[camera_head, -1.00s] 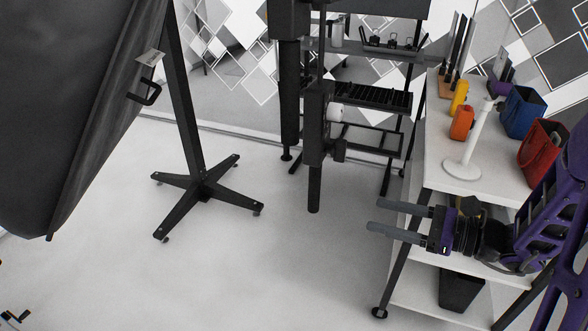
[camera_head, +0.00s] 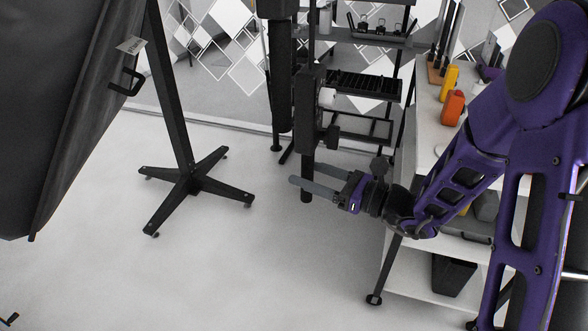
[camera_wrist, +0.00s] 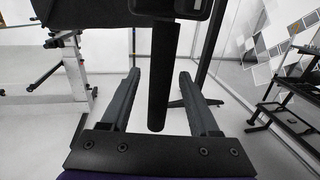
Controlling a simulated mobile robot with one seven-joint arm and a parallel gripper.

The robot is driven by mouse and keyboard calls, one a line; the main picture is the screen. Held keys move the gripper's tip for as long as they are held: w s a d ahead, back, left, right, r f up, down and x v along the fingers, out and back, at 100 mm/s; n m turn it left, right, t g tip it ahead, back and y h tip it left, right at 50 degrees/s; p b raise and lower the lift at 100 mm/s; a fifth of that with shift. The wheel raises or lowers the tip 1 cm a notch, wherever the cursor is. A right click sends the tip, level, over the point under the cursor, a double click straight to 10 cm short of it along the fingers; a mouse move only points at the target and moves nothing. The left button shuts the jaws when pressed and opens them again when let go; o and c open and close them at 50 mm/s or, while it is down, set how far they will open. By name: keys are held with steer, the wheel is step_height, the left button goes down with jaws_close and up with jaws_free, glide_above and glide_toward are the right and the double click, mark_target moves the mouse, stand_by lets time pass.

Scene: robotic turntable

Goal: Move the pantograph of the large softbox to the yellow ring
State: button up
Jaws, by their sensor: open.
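A large black softbox (camera_head: 60,110) fills the left of the head view, with a black handle (camera_head: 125,85) and a tag on its edge. A dark hanging column (camera_head: 307,105) with a rod at its lower end, perhaps the pantograph, stands right of centre. My gripper (camera_head: 304,173) is open at the lower rod, its grey fingers pointing left. In the wrist view the rod (camera_wrist: 160,80) hangs between the two open fingers (camera_wrist: 160,73); contact with either finger cannot be told. I cannot make out a yellow ring in either view.
A black stand (camera_head: 190,180) with spread feet is left of my gripper. A white shelved cart (camera_head: 400,275) with yellow and orange items stands behind my arm at right. A black rack (camera_head: 375,95) stands at the back. The floor at front centre is clear.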

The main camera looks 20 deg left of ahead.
steer(key=shift+x, duration=1.9)
jaws_close()
